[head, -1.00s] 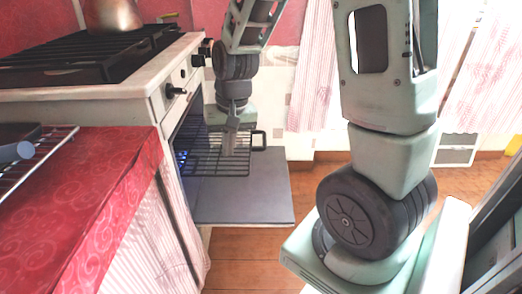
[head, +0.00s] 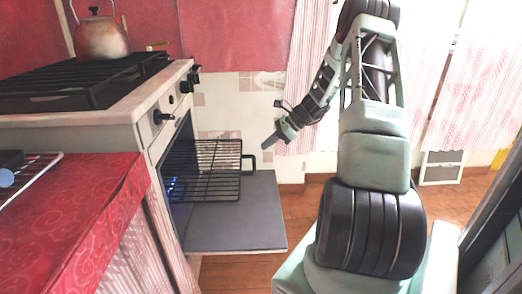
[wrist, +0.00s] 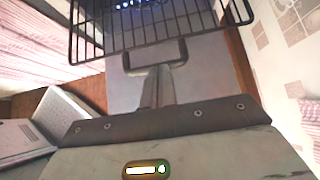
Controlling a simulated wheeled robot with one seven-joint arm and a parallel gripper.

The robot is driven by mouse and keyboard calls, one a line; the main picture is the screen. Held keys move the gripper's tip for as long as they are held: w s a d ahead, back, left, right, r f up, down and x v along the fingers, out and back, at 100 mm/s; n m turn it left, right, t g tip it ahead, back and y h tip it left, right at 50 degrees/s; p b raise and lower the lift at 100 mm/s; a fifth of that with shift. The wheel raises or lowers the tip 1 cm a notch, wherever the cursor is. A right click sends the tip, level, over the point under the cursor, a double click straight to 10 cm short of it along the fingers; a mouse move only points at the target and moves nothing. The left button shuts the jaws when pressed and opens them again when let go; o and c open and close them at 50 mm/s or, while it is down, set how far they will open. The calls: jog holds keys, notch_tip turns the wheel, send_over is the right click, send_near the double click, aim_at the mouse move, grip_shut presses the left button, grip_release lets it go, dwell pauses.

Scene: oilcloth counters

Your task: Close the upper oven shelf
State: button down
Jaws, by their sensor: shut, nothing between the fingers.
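The upper oven shelf is a black wire rack (head: 207,171) pulled out of the oven (head: 172,140), above the lowered oven door (head: 235,222). A dark loop handle (head: 249,163) is at its outer end. My gripper (head: 266,147) is shut and empty, just beyond the handle on the side away from the oven. In the wrist view the rack (wrist: 150,38) shows at the top, with its handle (wrist: 155,57) at the tips of my shut fingers (wrist: 159,72). I cannot tell whether they touch.
A kettle (head: 102,40) stands on the black hob grate (head: 75,80). A red-clothed counter (head: 75,225) with another wire rack (head: 40,170) is at the left. Striped curtains hang behind my arm. Wooden floor (head: 225,272) shows in front of the door.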

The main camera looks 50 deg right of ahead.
aim_at(182, 163)
jog(key=b+x, duration=0.2)
jog(key=x, duration=0.6)
jog(key=shift+f+b, duration=0.2)
jog(key=shift+b, duration=0.15)
jog(key=shift+w+a, duration=0.15)
jog(key=shift+a, duration=0.1)
jog(key=w+a+p, duration=0.2)
jog(key=w+a, duration=0.3)
jog(key=w+a+p, duration=0.2)
jog(key=w+a, duration=0.3)
jog(key=w, duration=0.1)
jog(key=w+a+p, duration=0.3)
jog(key=w+a, duration=0.2)
jog(key=w, duration=0.1)
jog(key=shift+w, duration=0.2)
jog(key=shift+d, duration=0.1)
